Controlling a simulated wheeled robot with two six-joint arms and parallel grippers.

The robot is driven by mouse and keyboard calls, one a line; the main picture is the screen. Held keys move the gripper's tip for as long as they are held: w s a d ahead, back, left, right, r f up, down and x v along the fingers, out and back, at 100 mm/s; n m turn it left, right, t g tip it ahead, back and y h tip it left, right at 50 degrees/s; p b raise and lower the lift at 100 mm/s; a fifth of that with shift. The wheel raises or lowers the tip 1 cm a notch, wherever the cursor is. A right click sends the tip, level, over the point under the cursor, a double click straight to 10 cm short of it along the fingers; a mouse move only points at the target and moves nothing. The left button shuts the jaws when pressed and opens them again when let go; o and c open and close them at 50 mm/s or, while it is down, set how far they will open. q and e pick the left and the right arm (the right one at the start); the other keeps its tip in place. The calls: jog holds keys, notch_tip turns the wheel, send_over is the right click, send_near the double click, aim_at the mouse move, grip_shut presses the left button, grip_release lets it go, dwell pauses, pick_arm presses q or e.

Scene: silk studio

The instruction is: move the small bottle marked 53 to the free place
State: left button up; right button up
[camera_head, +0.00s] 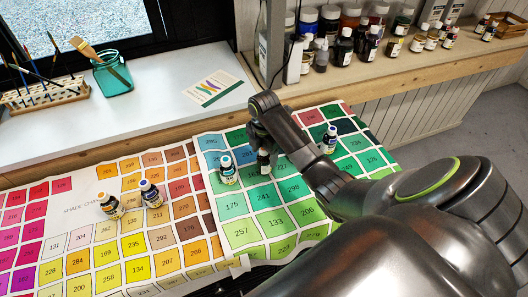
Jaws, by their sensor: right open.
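Several small bottles with dark bodies and pale labels stand on colour charts. My right gripper (264,147) is open and points down over one small bottle (264,160) on the green chart (238,232); the gripper hides its cap. A blue-capped bottle (228,172) stands left of it and another blue-capped bottle (329,141) stands to the right, beyond my arm. An orange-capped bottle (109,206) and a blue-capped bottle (151,194) stand on the warm-coloured chart (134,246). I cannot read 53 on any bottle. My left gripper is not in view.
Many numbered patches on the charts are bare. My right arm covers the right part of the green chart. A green glass jar (113,75) with a brush and a wooden brush rack (44,94) stand at back left. A shelf (400,68) of larger bottles runs behind.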

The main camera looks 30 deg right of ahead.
notch_tip(320, 180, up, 6)
jog(key=shift+w+f+b, duration=0.1)
jog(key=shift+f+b, duration=0.1)
jog(key=shift+b, duration=0.1)
notch_tip(320, 180, up, 5)
jog(key=p, duration=0.5)
jog(key=shift+f, duration=0.15)
jog(key=shift+r+p, duration=1)
jog(key=shift+f, duration=0.1)
